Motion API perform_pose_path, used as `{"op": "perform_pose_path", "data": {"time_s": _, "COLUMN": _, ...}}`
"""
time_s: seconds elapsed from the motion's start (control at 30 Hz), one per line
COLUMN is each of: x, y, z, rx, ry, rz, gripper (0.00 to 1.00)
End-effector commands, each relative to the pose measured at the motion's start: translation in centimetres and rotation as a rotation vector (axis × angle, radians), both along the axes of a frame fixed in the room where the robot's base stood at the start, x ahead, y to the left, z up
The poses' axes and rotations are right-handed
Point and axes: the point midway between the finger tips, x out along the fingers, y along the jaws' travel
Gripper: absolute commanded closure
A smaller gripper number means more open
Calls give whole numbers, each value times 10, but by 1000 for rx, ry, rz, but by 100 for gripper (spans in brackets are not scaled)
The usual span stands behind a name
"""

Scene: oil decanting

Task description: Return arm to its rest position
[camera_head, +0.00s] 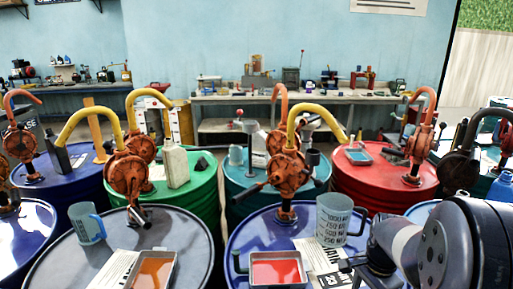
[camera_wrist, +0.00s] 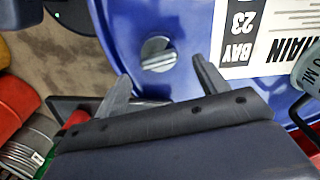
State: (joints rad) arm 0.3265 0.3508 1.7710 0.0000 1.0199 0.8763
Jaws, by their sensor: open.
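My gripper (camera_wrist: 163,72) is open in the wrist view, with its two grey fingers spread and nothing between them. It is over a blue drum (camera_wrist: 190,20), and a grey round cap (camera_wrist: 158,54) on the drum top lies just beyond the fingertips. A white label reading BAY 23 (camera_wrist: 270,35) is to the right of the cap. In the head view my arm comes in from the lower right, and its dark gripper (camera_head: 350,264) is low at the right front of the blue drum (camera_head: 240,235). Its fingers are hard to make out there.
A clear measuring jug (camera_head: 333,220) stands on the blue drum close to my arm. A tray of red liquid (camera_head: 276,270) is left of the gripper. Rusty pumps (camera_head: 287,172) with curved spouts rise from crowded drums. A red drum (camera_head: 385,185) is behind my arm.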

Motion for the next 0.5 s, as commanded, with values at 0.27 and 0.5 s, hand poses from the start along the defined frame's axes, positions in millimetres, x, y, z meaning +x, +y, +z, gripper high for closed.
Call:
{"op": "perform_pose_path", "data": {"time_s": 0.27, "x": 1, "y": 0, "z": 57, "rx": -2, "ry": -6, "rz": 0, "gripper": 31}}
{"op": "perform_pose_path", "data": {"time_s": 0.5, "x": -1, "y": 0, "z": 58, "rx": 2, "ry": 6, "rz": 0, "gripper": 31}}
